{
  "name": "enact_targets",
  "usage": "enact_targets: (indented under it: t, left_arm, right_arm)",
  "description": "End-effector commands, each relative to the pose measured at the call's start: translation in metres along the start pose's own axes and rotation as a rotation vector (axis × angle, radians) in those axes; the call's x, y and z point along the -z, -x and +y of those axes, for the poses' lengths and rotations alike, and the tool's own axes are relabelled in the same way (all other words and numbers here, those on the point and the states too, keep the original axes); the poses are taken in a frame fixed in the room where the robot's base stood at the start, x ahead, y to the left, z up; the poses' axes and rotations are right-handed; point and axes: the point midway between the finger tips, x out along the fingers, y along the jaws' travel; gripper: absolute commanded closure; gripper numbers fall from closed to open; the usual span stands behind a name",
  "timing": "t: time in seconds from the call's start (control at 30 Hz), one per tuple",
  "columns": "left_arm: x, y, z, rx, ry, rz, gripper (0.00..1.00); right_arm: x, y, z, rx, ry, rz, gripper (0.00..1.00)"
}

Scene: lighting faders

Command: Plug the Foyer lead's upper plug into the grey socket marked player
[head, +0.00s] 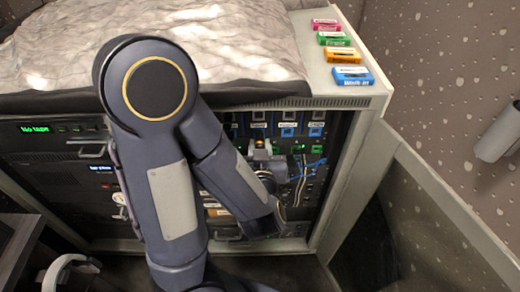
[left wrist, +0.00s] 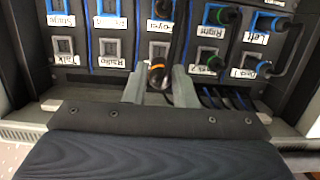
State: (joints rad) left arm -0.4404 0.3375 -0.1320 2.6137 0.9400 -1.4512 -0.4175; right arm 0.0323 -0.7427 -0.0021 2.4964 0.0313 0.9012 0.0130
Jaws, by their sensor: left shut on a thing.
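My left gripper (head: 262,152) is at the socket panel, partly behind my own arm in the head view. In the left wrist view its two grey fingers (left wrist: 159,84) are shut on a dark plug with an orange ring (left wrist: 157,72). The plug is just below a grey square socket (left wrist: 159,50) in that picture; I cannot tell whether it touches the panel. Another orange-ringed plug (left wrist: 163,9) sits above, at a label that seems to read Foyer (left wrist: 159,26). I cannot make out which label reads player. My right gripper is not in view.
Several coloured cassettes (head: 352,76) lie on the cabinet top. The cabinet's side panel (head: 345,180) stands right of the sockets.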

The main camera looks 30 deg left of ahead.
Motion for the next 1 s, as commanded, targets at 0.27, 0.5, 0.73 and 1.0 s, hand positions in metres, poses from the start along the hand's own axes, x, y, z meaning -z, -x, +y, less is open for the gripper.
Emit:
enact_targets:
  t: [0.27, 0.5, 0.73, 1.0]
  left_arm:
    - [0.0, -0.001, 0.0, 0.001, 0.0, 0.0, 1.0]
    - [0.002, -0.012, 0.0, 0.003, 0.003, -0.001, 1.0]
    - [0.005, -0.033, -0.001, 0.003, 0.001, -0.001, 1.0]
    - [0.008, -0.049, -0.001, 0.002, 0.0, -0.001, 1.0]
  right_arm:
    - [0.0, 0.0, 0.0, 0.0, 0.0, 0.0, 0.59]
    - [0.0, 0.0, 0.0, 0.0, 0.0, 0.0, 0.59]
    - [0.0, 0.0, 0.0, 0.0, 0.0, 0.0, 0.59]
    - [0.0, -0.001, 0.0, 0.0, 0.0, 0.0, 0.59]
